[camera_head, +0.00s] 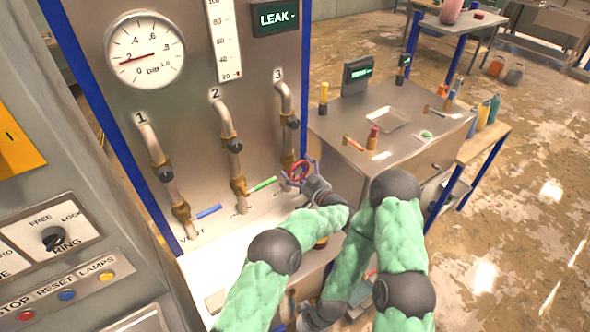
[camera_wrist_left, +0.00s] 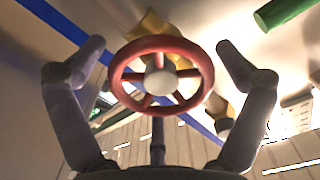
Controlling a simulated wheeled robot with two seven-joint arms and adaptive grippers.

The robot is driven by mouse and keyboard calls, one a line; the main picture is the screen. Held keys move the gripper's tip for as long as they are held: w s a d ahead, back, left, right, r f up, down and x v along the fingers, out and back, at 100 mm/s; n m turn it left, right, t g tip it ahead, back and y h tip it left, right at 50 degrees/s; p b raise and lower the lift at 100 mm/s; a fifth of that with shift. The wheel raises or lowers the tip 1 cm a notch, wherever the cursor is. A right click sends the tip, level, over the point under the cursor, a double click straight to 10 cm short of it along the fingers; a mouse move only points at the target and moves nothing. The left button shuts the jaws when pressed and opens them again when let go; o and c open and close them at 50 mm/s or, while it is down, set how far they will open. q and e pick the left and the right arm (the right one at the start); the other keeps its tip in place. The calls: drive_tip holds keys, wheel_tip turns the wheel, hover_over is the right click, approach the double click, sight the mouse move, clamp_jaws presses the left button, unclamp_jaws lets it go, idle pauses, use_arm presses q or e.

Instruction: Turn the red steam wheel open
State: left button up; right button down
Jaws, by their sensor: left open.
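The red steam wheel (camera_head: 298,171) is on the third pipe, under the number 3, at the right of the metal panel. In the left wrist view the red wheel (camera_wrist_left: 162,76) faces me, with spokes and a pale hub. My left gripper (camera_head: 304,172) is at the wheel. In the wrist view its open fingers (camera_wrist_left: 161,56) stand on both sides of the rim, with visible gaps, and hold nothing. My right arm bends down at the lower middle of the head view; its gripper (camera_head: 305,315) is low and partly hidden, so its jaws are unclear.
A green handle (camera_head: 263,184) and a blue handle (camera_head: 208,211) sit on the other two pipes. A gauge (camera_head: 145,50) and a LEAK display (camera_head: 275,17) are above. A metal bench (camera_head: 410,150) with small tools stands to the right. A control cabinet (camera_head: 50,190) stands left.

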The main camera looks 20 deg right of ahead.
use_arm(q)
drive_tip(key=shift+c, duration=0.3)
drive_tip(key=c, duration=0.9)
drive_tip(key=shift+o, duration=0.2)
